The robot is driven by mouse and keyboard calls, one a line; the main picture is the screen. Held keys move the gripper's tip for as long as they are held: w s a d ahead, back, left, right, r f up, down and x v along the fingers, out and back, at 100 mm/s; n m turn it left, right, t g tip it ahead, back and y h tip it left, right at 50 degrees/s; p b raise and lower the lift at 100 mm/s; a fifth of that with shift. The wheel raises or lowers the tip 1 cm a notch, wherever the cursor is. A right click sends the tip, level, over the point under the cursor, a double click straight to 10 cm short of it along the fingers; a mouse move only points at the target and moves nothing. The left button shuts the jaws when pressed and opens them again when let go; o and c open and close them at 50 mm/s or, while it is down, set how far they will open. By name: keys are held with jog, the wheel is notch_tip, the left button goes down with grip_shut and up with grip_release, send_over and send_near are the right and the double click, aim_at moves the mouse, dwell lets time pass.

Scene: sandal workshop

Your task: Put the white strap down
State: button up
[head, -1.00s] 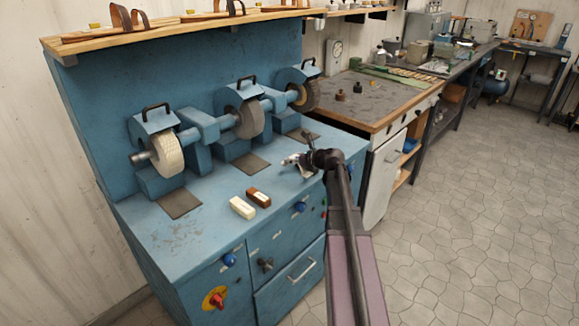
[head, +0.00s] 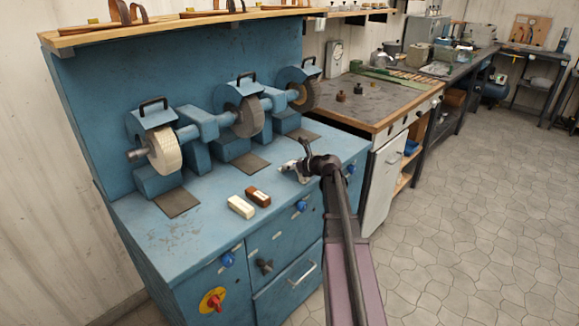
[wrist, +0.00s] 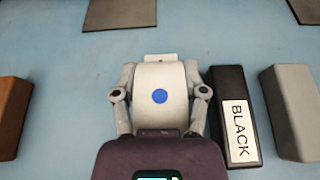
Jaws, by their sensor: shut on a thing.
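The white strap (wrist: 160,115) is a wide, curved white piece with a round blue dot, seen in the wrist view. My gripper (wrist: 159,72) is shut on it, with a grey finger along each side. In the head view my gripper (head: 289,168) is low over the right part of the blue machine's top (head: 215,225). The strap is too small there to make out clearly. I cannot tell whether the strap touches the surface.
A black bar marked BLACK (wrist: 232,115) stands close right of my gripper, with a grey bar (wrist: 290,110) beyond. A brown bar (head: 258,196) and a cream bar (head: 241,207) lie to the left. Grinding and brush wheels (head: 165,149) stand behind.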

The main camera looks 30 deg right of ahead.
jog(key=shift+f, duration=0.15)
jog(key=o, duration=0.8)
jog(key=shift+o, duration=0.2)
jog(key=shift+r, duration=0.2)
jog(key=shift+s+r, duration=0.1)
jog(key=shift+s, duration=0.1)
jog(key=p+v, duration=0.4)
jog(key=v, duration=0.6)
jog(key=shift+s, duration=0.15)
jog(key=shift+s+d+r+p, duration=0.25)
jog(key=shift+s+d+p, duration=0.05)
jog(key=shift+s, duration=0.25)
